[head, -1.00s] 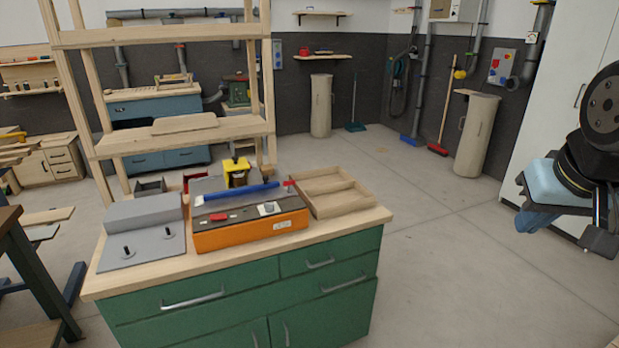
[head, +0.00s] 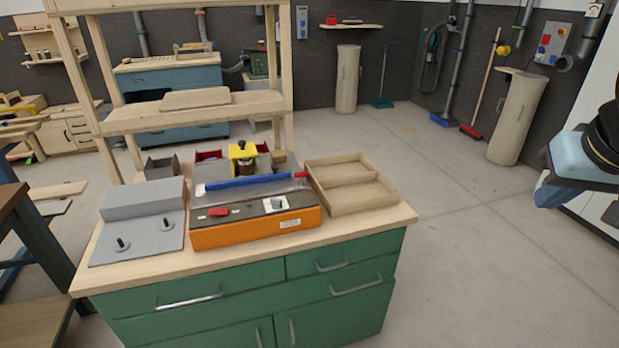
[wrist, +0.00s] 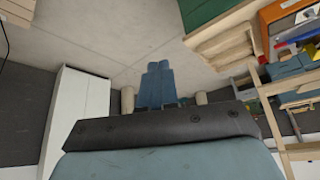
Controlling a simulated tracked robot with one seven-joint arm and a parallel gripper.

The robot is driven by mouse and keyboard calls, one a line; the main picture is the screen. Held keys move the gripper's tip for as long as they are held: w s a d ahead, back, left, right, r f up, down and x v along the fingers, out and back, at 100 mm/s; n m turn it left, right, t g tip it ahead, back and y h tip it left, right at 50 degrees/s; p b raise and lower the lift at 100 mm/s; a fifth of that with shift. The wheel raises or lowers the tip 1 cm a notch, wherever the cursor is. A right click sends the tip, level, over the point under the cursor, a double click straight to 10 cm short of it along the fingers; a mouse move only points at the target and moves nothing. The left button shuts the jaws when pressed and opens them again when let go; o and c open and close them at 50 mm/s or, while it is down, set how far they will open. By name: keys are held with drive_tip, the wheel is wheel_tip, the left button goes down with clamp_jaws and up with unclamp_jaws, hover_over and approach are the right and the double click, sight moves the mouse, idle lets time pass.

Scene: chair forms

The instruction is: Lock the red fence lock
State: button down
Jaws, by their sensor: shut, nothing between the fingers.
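An orange router-table-like machine (head: 255,231) sits on the green bench. A long blue fence (head: 247,181) lies across its top, below a yellow and black unit (head: 243,157). A small red piece, apparently the red fence lock (head: 301,174), shows at the fence's right end; its lock position is too small to tell. My gripper (wrist: 157,68) shows in the wrist view with its blue fingers together and empty, over floor, away from the machine. In the head view only part of my arm shows at the right edge.
The green bench (head: 225,290) also holds a grey stepped block with two black pegs (head: 143,222) at left and a wooden divided tray (head: 352,205) at right. A wooden shelf frame (head: 190,112) stands behind. The floor right of the bench is clear.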

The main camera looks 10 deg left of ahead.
sight(299, 176)
drive_tip(key=w+a+f+n+t+y, duration=0.25)
drive_tip(key=w+a+f, duration=0.25)
drive_tip(key=w+a, duration=0.55)
drive_tip(key=w+a+f+n+t+y, duration=0.25)
drive_tip(key=w+a+f, duration=0.25)
drive_tip(key=w+a, duration=0.55)
drive_tip(key=s+a+f+t+y, duration=0.1)
drive_tip(key=a+f+t+y, duration=0.1)
drive_tip(key=a+f, duration=0.5)
drive_tip(key=s+a+f+n+t+y, duration=0.1)
drive_tip(key=s+a+f+t+y, duration=0.1)
drive_tip(key=a+f, duration=0.6)
drive_tip(key=shift+a+t, duration=0.4)
drive_tip(key=shift+a, duration=0.35)
drive_tip(key=shift+w, duration=0.1)
drive_tip(key=x, duration=1.4)
drive_tip(key=shift+a+r, duration=0.1)
drive_tip(key=shift+r, duration=0.05)
